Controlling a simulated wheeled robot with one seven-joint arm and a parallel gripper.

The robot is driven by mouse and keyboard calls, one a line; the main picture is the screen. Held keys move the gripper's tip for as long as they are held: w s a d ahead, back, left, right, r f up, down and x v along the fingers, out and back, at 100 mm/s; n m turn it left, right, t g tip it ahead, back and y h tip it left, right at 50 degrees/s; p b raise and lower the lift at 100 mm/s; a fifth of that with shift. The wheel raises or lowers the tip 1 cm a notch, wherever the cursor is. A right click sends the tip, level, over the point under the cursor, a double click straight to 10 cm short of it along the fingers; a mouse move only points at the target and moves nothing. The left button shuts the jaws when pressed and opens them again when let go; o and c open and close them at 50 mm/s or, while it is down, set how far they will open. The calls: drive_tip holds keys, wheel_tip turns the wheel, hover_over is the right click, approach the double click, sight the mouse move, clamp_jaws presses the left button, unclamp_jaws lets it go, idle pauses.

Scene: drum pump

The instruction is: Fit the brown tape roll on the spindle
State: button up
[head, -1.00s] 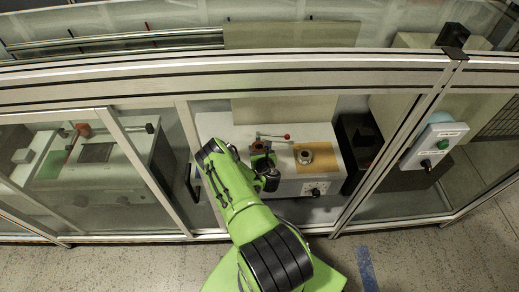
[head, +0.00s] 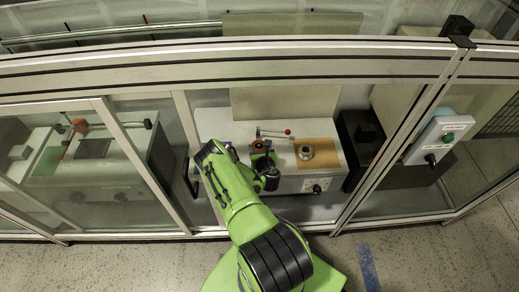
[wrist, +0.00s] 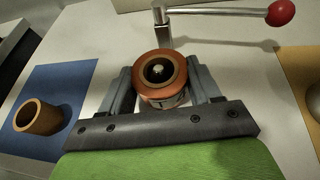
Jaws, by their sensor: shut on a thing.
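The brown tape roll (wrist: 160,85) is an orange-brown ring with a dark inner ring, held between the fingers of my gripper (wrist: 163,74) in the wrist view. A pale metal tip (wrist: 158,71) shows inside its hole, seemingly the spindle; how far the roll sits down around it cannot be told. Part of a grey metal body shows just below the roll. In the head view my gripper (head: 262,158) is over the white bench top, and the roll is small and partly hidden there.
A lever with a red knob (wrist: 282,12) stands just behind the roll. A brown hollow ring (wrist: 38,117) stands on a blue mat (wrist: 68,80) at left. A metal ring-shaped part (head: 305,152) is on a yellow mat (head: 328,148) at right. Cabinet frame posts (head: 185,150) surround the opening.

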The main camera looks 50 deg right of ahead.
drive_tip(key=o, duration=1.2)
drive_tip(key=shift+s, duration=0.1)
drive_tip(key=shift+s+a+r, duration=0.15)
drive_tip(key=shift+s, duration=0.1)
drive_tip(key=p+v, duration=1.2)
drive_tip(key=v, duration=0.3)
drive_tip(key=shift+p, duration=0.35)
drive_tip(key=shift+a, duration=0.1)
